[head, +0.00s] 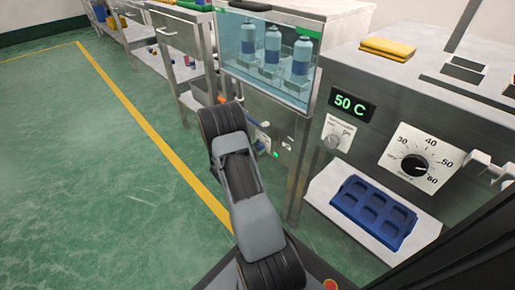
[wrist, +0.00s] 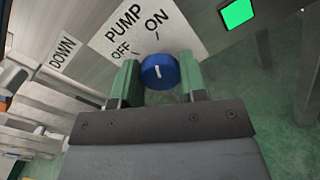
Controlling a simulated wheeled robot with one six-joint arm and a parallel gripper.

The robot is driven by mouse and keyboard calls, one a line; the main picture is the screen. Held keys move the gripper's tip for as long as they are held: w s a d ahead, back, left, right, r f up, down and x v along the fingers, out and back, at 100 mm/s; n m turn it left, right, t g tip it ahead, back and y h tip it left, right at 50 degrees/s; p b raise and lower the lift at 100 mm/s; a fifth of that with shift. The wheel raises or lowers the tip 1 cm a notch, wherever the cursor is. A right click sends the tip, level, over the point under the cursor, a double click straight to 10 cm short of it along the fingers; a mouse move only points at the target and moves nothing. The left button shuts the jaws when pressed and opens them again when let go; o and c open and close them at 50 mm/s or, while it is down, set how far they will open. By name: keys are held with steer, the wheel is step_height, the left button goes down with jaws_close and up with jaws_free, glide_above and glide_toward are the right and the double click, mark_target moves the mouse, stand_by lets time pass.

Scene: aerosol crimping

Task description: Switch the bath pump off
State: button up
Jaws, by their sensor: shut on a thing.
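The pump knob (wrist: 158,71) is blue with a white pointer mark, in front of a white plate (wrist: 180,35) lettered PUMP, OFF and ON. Its mark stands nearly upright in the wrist view, closer to the ON tick than to the OFF tick. My gripper (wrist: 159,78) has its two green fingers on either side of the knob, shut on it. In the head view my arm hides the gripper and knob.
A lit green panel (wrist: 238,13) is beside the plate, and a DOWN label (wrist: 63,53) is on its other side. In the head view, a steel machine with a 50 C display (head: 352,105), a dial (head: 415,165) and a blue tray (head: 374,211) stands at right. Green floor is clear at left.

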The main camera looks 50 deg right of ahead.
steer(key=n+p, duration=0.4)
steer(key=n, duration=0.1)
steer(key=shift+r, duration=0.2)
steer(key=n+p, duration=0.2)
steer(key=n, duration=0.1)
steer(key=shift+w+f, duration=0.1)
steer(key=shift+f+n+p, duration=0.1)
steer(key=shift+n+p, duration=0.9)
steer(key=shift+n, duration=1)
steer(key=o, duration=0.9)
